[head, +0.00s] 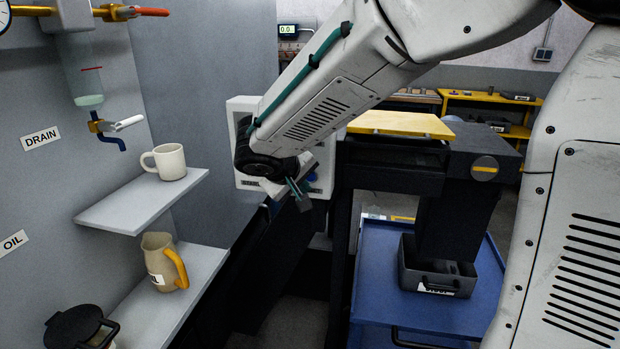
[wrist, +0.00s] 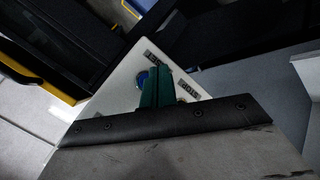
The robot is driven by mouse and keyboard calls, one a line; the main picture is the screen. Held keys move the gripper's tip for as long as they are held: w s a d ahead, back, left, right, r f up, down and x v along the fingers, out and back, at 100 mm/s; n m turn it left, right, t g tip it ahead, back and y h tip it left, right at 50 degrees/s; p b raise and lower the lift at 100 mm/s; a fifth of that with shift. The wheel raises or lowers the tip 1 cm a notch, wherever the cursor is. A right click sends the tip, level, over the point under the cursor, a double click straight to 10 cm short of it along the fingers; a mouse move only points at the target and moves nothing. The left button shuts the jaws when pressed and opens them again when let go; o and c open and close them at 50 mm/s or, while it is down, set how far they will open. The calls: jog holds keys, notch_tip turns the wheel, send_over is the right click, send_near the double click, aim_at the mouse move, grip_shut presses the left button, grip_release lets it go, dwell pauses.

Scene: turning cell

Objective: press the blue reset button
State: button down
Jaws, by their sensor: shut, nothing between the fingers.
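The blue reset button (wrist: 142,78) is a round blue disc on a white panel (wrist: 122,92) in the wrist view. In the head view a bit of blue (head: 312,176) shows on the white box (head: 240,112), mostly behind my arm. My gripper (head: 299,197) is shut and empty in front of that box. In the wrist view its teal fingers (wrist: 157,72) lie just right of the blue button and overlap its edge in the picture. I cannot tell whether they touch it. The fingers partly hide the panel and another control beside it.
Two grey shelves at left hold a white mug (head: 170,161) and a beige jug (head: 160,262) with a yellow handle. A dark machine (head: 470,190) stands at right, above a black bin (head: 437,275) on a blue cart (head: 375,290). A yellow-topped surface (head: 400,124) lies behind my arm.

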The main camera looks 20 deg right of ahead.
jog(key=shift+s+a, duration=0.85)
jog(key=shift+s, duration=0.3)
jog(key=s+d+r+m+g+y, duration=0.1)
jog(key=s+d+g+y, duration=0.1)
jog(key=s, duration=1.2)
jog(key=s+d+r+m+g+y, duration=0.1)
jog(key=s+y, duration=0.3)
jog(key=s, duration=1)
jog(key=shift+s+d+r+m+g+y, duration=0.15)
jog(key=shift+s+d+m+g+y, duration=0.2)
jog(key=shift+d+g, duration=0.45)
jog(key=shift+w, duration=0.1)
